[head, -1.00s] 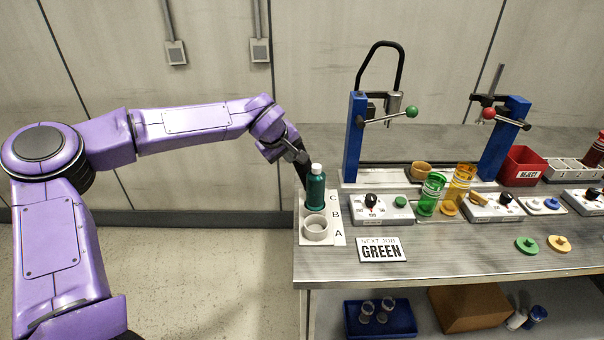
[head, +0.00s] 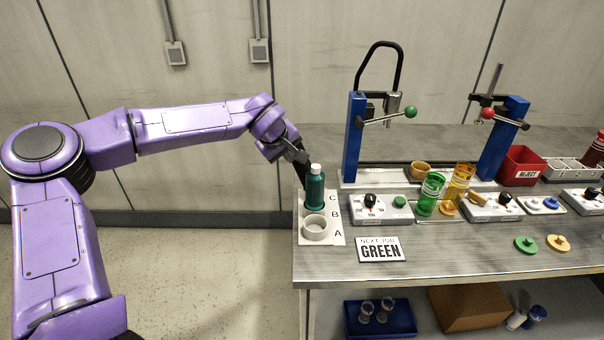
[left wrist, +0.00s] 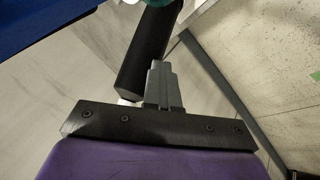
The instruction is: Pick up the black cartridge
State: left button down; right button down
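The black cartridge (left wrist: 150,52) is a dark cylinder in the left wrist view, with a small white part at its near end. In the head view it is a dark shape (head: 303,178) behind the green bottle, at the back of the white holder (head: 336,233) near letter C. My left gripper (head: 299,156) is at its upper part. In the left wrist view the grey finger (left wrist: 163,84) overlaps the cartridge's side. I cannot tell whether the fingers grip it. The cartridge's lower part is hidden. My right gripper is not in view.
The green bottle (head: 315,189) with a white cap stands close in front of the cartridge. An empty ring (head: 315,229) is at the holder's front. A blue press (head: 354,138) and a "GREEN" sign (head: 381,249) are to the right. The bench edge is close on the left.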

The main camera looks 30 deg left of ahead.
pick_arm(q)
jog(key=shift+c, duration=1.6)
grip_release()
